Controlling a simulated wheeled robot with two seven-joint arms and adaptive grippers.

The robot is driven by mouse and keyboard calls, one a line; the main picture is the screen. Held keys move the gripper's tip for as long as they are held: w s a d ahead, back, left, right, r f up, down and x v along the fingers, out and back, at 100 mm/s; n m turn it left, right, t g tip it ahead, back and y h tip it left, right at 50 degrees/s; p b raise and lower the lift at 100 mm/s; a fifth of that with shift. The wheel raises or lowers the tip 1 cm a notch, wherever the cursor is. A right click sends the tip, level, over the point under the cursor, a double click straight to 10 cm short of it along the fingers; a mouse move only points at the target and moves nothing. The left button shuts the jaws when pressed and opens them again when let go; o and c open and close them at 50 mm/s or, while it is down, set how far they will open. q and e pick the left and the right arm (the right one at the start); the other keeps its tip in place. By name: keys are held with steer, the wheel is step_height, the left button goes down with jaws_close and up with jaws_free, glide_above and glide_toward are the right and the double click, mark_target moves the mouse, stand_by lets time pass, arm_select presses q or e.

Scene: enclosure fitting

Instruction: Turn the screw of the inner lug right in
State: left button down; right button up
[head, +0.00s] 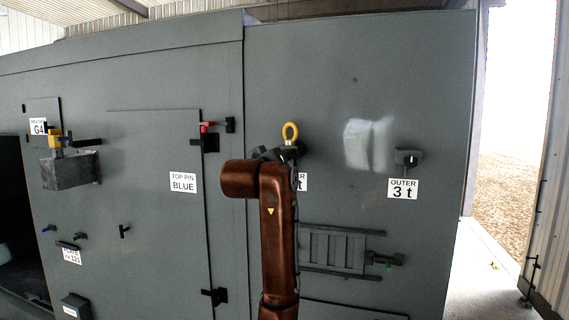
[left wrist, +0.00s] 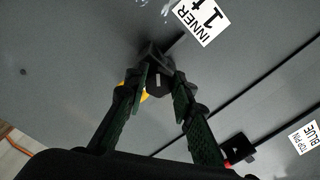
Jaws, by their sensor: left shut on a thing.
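The inner lug is a yellow ring (head: 290,130) standing upright at a dark fitting on the grey enclosure wall. In the left wrist view the yellow ring (left wrist: 146,94) shows partly behind a finger. My left gripper (left wrist: 160,88) has its green-black fingers on either side of a dark block, which I take for the lug's screw (left wrist: 158,80), and is shut on it. In the head view my left gripper (head: 270,154) is mostly hidden by its brown wrist. The white INNER 1 t label (left wrist: 203,20) is beside the fitting. My right gripper is not in view.
The OUTER fitting (head: 408,157) with its 3 t label is to the right and holds no ring. A door (head: 155,220) with a red-topped hinge pin (head: 207,126) is to the left. A slatted vent (head: 338,250) lies below right. A grey box (head: 70,171) juts out at far left.

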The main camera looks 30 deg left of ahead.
arm_select(q)
steer(key=m, duration=0.3)
steer(key=m+b, duration=0.1)
steer(key=m, duration=0.5)
steer(key=shift+a+f, duration=0.25)
steer(key=shift+m, duration=0.3)
steer(key=c, duration=2)
jaws_free()
steer(key=shift+s+r, duration=0.1)
steer(key=o, duration=0.3)
steer(key=shift+s+d+r, duration=0.1)
steer(key=shift+s+r, duration=0.05)
steer(key=shift+s, duration=0.1)
steer(key=shift+o, duration=0.4)
steer(key=shift+w, duration=0.15)
steer(key=v, duration=1.2)
